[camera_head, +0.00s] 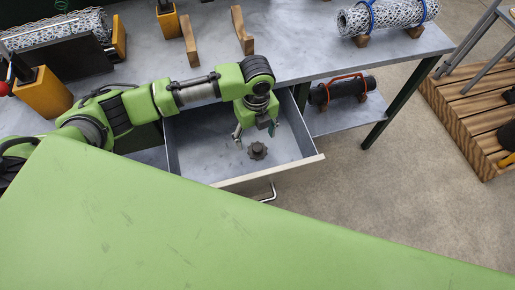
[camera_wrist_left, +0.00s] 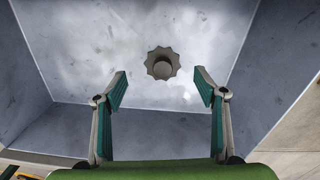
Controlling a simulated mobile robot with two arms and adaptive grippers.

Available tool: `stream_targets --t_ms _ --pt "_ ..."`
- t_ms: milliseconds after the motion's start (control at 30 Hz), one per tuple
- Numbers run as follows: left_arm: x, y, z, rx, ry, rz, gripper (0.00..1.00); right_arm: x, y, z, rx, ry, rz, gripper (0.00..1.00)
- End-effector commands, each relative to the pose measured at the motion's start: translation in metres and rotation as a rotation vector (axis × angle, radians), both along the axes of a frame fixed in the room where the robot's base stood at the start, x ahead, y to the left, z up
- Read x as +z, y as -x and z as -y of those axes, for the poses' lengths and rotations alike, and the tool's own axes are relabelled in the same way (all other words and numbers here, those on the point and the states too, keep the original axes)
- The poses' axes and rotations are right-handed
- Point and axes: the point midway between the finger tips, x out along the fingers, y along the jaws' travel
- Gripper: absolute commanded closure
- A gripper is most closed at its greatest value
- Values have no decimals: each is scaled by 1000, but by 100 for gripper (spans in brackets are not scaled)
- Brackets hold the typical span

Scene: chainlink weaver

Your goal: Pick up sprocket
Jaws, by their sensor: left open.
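The sprocket (camera_head: 257,150) is a small dark toothed wheel with a raised hub. It lies on the floor of the open drawer (camera_head: 200,150). In the left wrist view the sprocket (camera_wrist_left: 162,63) shows whole, beyond the fingertips and about midway between them. My left gripper (camera_head: 256,130) points down into the drawer above the sprocket, fingers apart and empty. Its two teal-lined fingers also show in the left wrist view (camera_wrist_left: 161,90). The sprocket is apart from both fingers. My right gripper is not in view.
The drawer's walls surround the left gripper, and its front has a metal handle (camera_head: 268,193). The grey workbench (camera_head: 300,50) above holds wooden supports (camera_head: 188,40) and a wire mesh roll (camera_head: 385,16). A dark cylinder (camera_head: 340,90) lies on a lower shelf. A wooden pallet (camera_head: 460,115) stands right.

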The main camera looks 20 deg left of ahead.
Motion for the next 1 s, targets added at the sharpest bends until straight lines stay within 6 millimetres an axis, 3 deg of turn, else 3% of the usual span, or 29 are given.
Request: stream_targets --t_ms 333,633,667,900,1000 --pt "-45 3 7 1 -2 -3 35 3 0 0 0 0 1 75" --pt "-52 3 7 0 -1 1 35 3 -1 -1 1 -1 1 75" --pt "-52 3 7 0 -1 1 38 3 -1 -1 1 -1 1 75" --pt "-53 3 6 0 -1 -1 100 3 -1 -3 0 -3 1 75" --pt "-53 4 6 0 -3 -3 100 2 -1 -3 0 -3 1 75"
